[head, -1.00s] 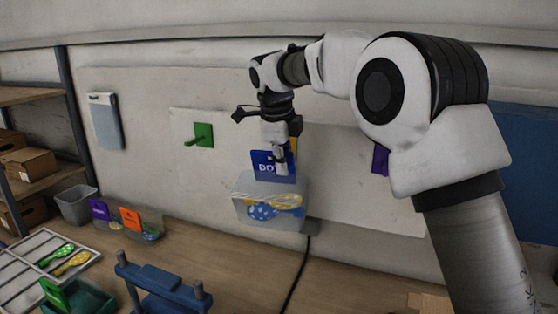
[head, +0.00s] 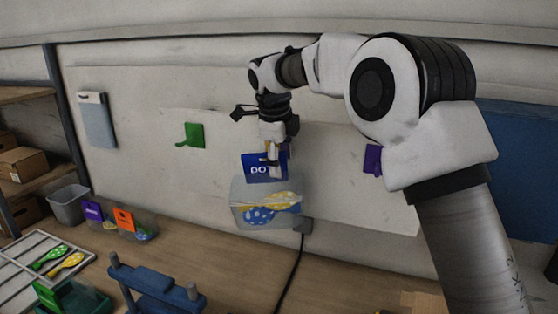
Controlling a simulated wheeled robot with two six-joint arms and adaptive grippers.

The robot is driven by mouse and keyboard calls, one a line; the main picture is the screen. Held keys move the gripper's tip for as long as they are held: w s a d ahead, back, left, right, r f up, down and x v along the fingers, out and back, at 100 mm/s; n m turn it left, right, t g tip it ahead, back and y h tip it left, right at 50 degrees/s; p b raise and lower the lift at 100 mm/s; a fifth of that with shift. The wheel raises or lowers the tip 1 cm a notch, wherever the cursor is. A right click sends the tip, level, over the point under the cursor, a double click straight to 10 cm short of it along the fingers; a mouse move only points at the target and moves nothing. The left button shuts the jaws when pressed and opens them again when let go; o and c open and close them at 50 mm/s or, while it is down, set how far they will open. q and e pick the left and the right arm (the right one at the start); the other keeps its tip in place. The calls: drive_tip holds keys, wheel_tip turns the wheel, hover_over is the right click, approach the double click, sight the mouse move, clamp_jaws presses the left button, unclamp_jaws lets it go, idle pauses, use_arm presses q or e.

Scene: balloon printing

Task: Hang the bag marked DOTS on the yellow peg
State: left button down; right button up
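The DOTS bag (head: 266,203) is a clear bag with blue and yellow dotted balloons inside and a blue header card (head: 259,170) marked DOTS. My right gripper (head: 274,160) is shut on the header card, and the bag hangs upright below it in front of the white wall board. I cannot tell whether the card touches the peg. My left gripper is out of view.
A green peg (head: 194,134) is on the board to the left, and a purple peg (head: 373,159) to the right, partly behind my arm. Bags with purple and orange cards (head: 124,221) stand on the bench. A blue press (head: 157,284) and a balloon tray (head: 50,252) are in front.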

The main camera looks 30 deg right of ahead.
drive_tip(key=shift+s+a, duration=0.25)
drive_tip(key=shift+a, duration=0.1)
drive_tip(key=shift+w, duration=0.1)
idle(0.4)
